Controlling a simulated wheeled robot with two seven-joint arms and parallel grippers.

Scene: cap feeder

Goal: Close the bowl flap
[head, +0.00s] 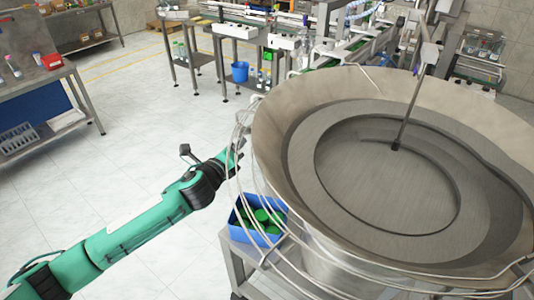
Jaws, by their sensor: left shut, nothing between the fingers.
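The large metal feeder bowl (375,185) fills the right half of the head view. Its wide sloping rim surrounds a flat grey floor, and no caps show on that floor. I cannot make out a distinct flap on the bowl. My left gripper (237,152) is shut and empty at the bowl's outer left side, beside the bent metal rails. Whether it touches the rails or the bowl I cannot tell. My right gripper is not in view.
A blue bin (238,228) with green caps (262,217) stands below my left gripper, against the rails. A thin rod (411,105) reaches down into the bowl. Benches and a conveyor line stand behind. The tiled floor (140,130) at left is open.

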